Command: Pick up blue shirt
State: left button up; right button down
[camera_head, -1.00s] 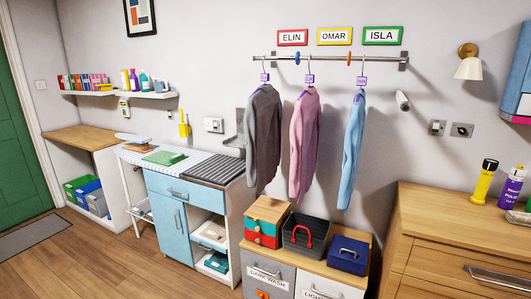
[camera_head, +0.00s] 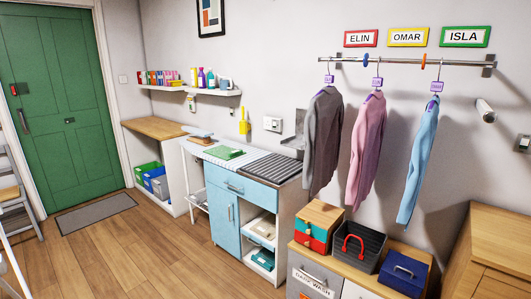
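A light blue shirt (camera_head: 419,160) hangs from a hanger with a purple tag on the wall rail (camera_head: 405,63), at the right, under the green ISLA sign (camera_head: 466,37). It is the rightmost of the three garments and hangs free of the cabinet below it. Neither of my grippers is in view.
A pink garment (camera_head: 366,150) and a grey one (camera_head: 323,142) hang to its left. Below stand a drawer box (camera_head: 318,222), a dark basket (camera_head: 358,246) and a blue box (camera_head: 403,273) on a low cabinet. A wooden dresser (camera_head: 495,245) is at right. Open floor (camera_head: 165,255) lies at left.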

aim_at(424, 138)
jog(key=z, duration=0.3)
jog(key=k, duration=0.5)
jog(key=z, duration=1.25)
jog(key=i, duration=1.1)
jog(key=u, duration=0.7)
